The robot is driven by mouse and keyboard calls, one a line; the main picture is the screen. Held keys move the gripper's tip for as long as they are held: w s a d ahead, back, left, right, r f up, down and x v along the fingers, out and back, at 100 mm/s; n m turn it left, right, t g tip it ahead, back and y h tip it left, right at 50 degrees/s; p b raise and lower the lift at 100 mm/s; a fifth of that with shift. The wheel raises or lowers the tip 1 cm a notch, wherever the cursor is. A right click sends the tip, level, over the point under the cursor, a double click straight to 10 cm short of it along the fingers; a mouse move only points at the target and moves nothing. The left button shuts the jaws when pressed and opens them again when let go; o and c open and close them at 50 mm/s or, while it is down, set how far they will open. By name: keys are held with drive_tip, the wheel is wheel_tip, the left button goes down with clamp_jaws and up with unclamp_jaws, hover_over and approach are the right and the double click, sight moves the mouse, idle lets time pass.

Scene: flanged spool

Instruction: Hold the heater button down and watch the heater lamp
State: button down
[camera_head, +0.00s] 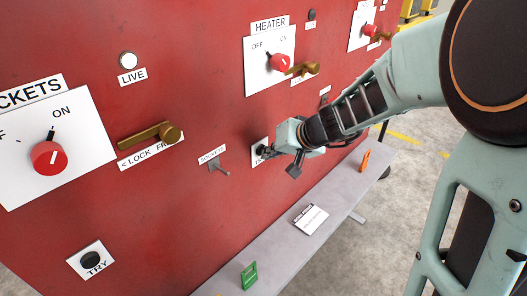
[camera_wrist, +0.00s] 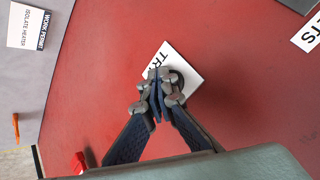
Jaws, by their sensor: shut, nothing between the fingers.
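The heater button sits on a white TRY plate (camera_head: 257,152) on the red panel, largely hidden by my gripper (camera_head: 265,152). In the wrist view the plate (camera_wrist: 183,62) shows behind my gripper (camera_wrist: 157,86), with the dark button (camera_wrist: 178,82) partly visible behind the fingers. My gripper is shut and empty, its tips in front of the button. I cannot tell whether they touch it or whether it is pressed in. The heater lamp (camera_head: 311,14) at upper right looks dark. The red heater knob (camera_head: 280,63) appears turned toward OFF.
The brass heater lever (camera_head: 302,69) is beside its knob. At left are the sockets knob (camera_head: 49,157), a pale LIVE lamp (camera_head: 128,60) and another TRY button (camera_head: 91,260). The grey shelf (camera_head: 270,248) below holds a permit card (camera_head: 310,219), a green item (camera_head: 249,275) and an orange item (camera_head: 365,160).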

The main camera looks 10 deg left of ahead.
drive_tip(key=shift+d, duration=0.1)
idle(0.7)
drive_tip(key=shift+s+d+b, duration=0.55)
drive_tip(key=shift+d, duration=0.1)
drive_tip(key=s+d+b, duration=0.1)
drive_tip(key=d, duration=0.1)
drive_tip(key=s+d+b, duration=0.1)
drive_tip(key=s+d, duration=0.1)
idle(0.4)
